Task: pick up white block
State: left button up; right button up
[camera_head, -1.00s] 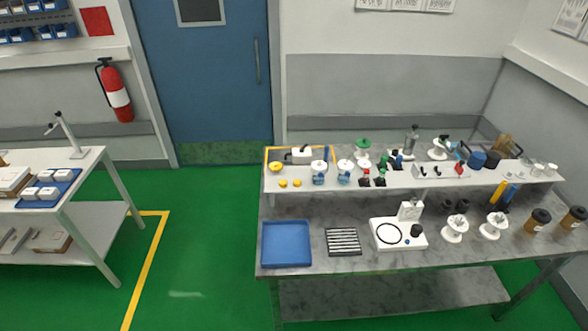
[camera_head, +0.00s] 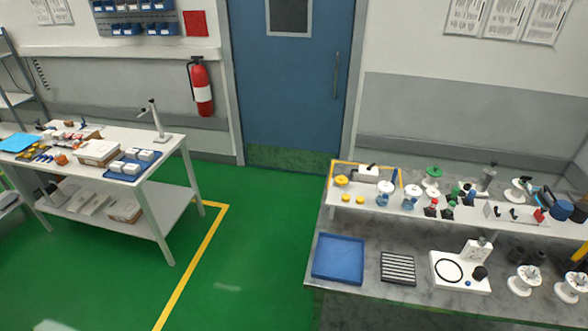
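Several small white blocks (camera_head: 132,153) sit on a blue tray (camera_head: 151,162) at the right end of the white table on the left. A white box-like piece with a dark top (camera_head: 368,173) stands on the raised shelf of the right bench. A white device with a black ring (camera_head: 447,271) stands on the grey worktop. I cannot tell which of these is the white block. Neither of my grippers shows in the head view.
The left white table (camera_head: 176,141) also holds boxes, a white stand and small items. The grey bench (camera_head: 402,297) on the right carries an empty blue tray (camera_head: 338,258), a striped black rack (camera_head: 398,268) and white spools. Green floor (camera_head: 255,215) lies clear between them, before a blue door (camera_head: 290,90).

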aim_at(364, 175)
jog(key=u, duration=1.15)
jog(key=i, duration=3.4)
jog(key=z, duration=2.4)
